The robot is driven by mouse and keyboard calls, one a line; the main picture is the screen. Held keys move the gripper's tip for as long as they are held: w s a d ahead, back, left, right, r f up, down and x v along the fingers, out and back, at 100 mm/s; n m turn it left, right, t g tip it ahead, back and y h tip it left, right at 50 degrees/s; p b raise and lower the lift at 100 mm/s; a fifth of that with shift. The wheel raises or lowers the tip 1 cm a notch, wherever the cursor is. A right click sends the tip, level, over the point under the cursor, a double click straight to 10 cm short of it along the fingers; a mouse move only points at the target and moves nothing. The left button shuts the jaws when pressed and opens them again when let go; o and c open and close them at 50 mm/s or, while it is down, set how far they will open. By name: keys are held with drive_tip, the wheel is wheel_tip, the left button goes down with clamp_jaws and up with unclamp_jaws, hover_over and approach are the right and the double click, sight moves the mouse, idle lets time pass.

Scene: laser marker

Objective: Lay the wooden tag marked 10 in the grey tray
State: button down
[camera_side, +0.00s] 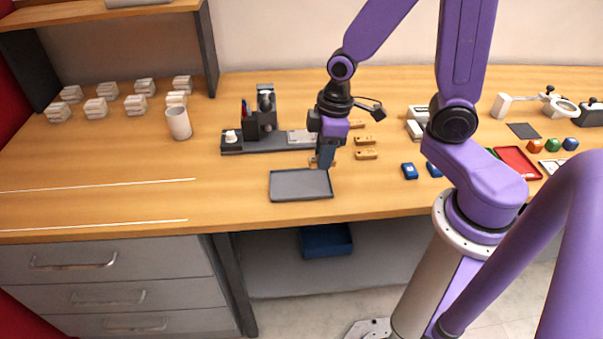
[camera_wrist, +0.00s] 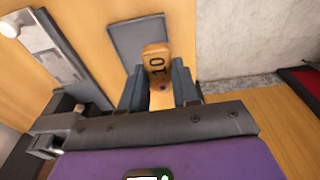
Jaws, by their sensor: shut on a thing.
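My gripper (camera_side: 322,162) is shut on a wooden tag. In the wrist view the tag (camera_wrist: 157,62) shows the dark number 10 and sits between the two fingers of my gripper (camera_wrist: 159,88). The grey tray (camera_side: 285,192) lies flat on the table near the front edge, and its visible floor is bare. In the side view my gripper is just behind the tray's back right corner. In the wrist view the tray (camera_wrist: 128,34) lies beyond the tag, which covers part of it. The gap between tag and tray is hard to judge.
Several other wooden tags (camera_side: 365,155) lie right of my gripper. A dark marking machine (camera_side: 262,115) on a long base stands behind the tray. Blue blocks (camera_side: 409,171) lie farther right. A white cup (camera_side: 178,123) stands at left. The table left of the tray is clear.

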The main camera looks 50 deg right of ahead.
drive_tip(key=shift+w+f, duration=0.2)
drive_tip(key=shift+w, duration=0.15)
hover_over(300, 185)
drive_tip(key=f, duration=0.5)
drive_tip(key=shift+s+d+f, duration=0.15)
drive_tip(key=shift+s+f, duration=0.1)
drive_tip(key=shift+f, duration=0.05)
drive_tip(key=shift+w+f, duration=0.15)
drive_tip(key=shift+f, duration=1.5)
drive_tip(key=c, duration=0.8)
unclamp_jaws()
drive_tip(key=shift+f, duration=0.1)
